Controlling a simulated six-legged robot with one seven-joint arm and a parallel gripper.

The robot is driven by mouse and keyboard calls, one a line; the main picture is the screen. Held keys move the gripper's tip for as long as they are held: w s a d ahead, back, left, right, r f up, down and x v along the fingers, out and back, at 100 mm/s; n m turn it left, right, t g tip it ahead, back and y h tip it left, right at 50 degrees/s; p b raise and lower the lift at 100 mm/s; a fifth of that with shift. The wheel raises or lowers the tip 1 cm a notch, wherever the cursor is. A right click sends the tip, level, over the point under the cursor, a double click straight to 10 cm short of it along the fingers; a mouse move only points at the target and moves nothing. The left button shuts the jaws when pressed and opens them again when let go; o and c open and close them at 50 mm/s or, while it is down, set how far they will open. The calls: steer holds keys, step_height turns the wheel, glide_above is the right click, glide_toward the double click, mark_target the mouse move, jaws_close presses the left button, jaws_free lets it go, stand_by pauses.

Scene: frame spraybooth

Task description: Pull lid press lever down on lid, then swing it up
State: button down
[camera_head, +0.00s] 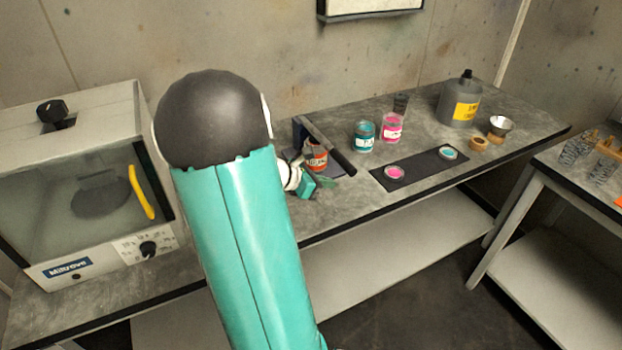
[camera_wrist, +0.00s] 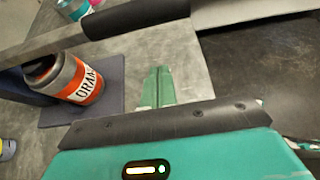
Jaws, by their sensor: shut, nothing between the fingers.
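The lid press (camera_head: 298,132) stands on the bench just right of my arm, with an orange-labelled can (camera_head: 316,157) in it. Its lever ends in a black grip (camera_head: 344,163) that points toward the bench's front edge. In the wrist view the lever's grey bar and black grip (camera_wrist: 135,17) cross the top, beyond the can (camera_wrist: 75,80) on its dark base plate (camera_wrist: 112,92). My gripper (camera_head: 328,182) is shut and empty, in front of the can. Its green fingers show in the wrist view (camera_wrist: 158,82), apart from the grip. The can's lid is not clearly visible.
A teal can (camera_head: 364,138) and a pink can (camera_head: 392,128) stand right of the press. A dark mat (camera_head: 420,171) with two lids lies near the front edge. A grey bottle (camera_head: 459,103) stands farther right. A windowed cabinet (camera_head: 85,190) is at left.

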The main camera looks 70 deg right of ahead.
mark_target(342, 162)
steer(key=shift+s+d+f, duration=0.2)
steer(key=shift+s+d, duration=0.3)
steer(key=shift+s+d+f, duration=0.2)
steer(key=shift+s+d, duration=0.25)
steer(key=r, duration=0.3)
steer(key=shift+s+d+r, duration=0.1)
steer(key=shift+d+r, duration=0.1)
steer(key=shift+r, duration=0.05)
step_height(342, 162, up, 4)
steer(key=shift+f, duration=0.25)
